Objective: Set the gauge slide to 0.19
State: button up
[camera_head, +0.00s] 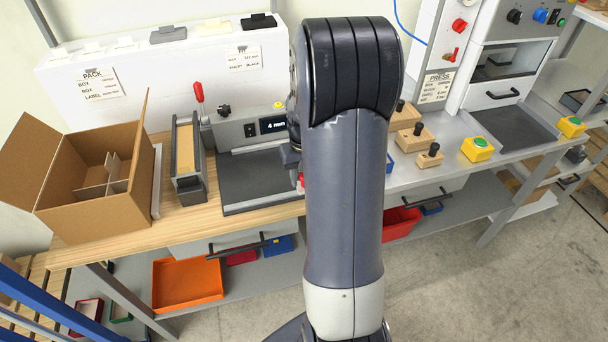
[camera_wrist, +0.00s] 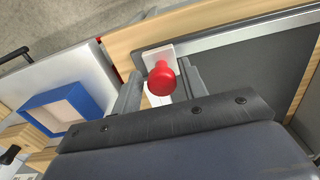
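The gauge slide is a red round knob (camera_wrist: 162,80) on a pale block (camera_wrist: 157,55), set at a metal rail (camera_wrist: 230,32) beside a dark bed in the wrist view. My gripper (camera_wrist: 160,75) has one finger on each side of the knob. The fingers look apart, with narrow gaps beside the knob; contact is not clear. In the head view a bit of red (camera_head: 301,183) shows at my arm's left edge; my arm hides most of the slide and gripper. The grey gauge unit (camera_head: 231,133) has a display (camera_head: 273,125) reading 4 mm.
An open cardboard box (camera_head: 88,205) with dividers stands at the left. A grey holder (camera_head: 188,185) with a red-knobbed lever is next to the gauge. Wooden blocks with knobs (camera_head: 410,139) and a press (camera_head: 500,75) are at the right.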

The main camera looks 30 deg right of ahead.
jog(key=shift+o, duration=0.4)
notch_tip(320, 180, up, 11)
dwell(0.4)
jog(key=shift+f, duration=0.15)
notch_tip(320, 180, down, 11)
jog(key=shift+r, duration=0.1)
jog(key=shift+w+a, duration=0.15)
jog(key=shift+a, duration=0.35)
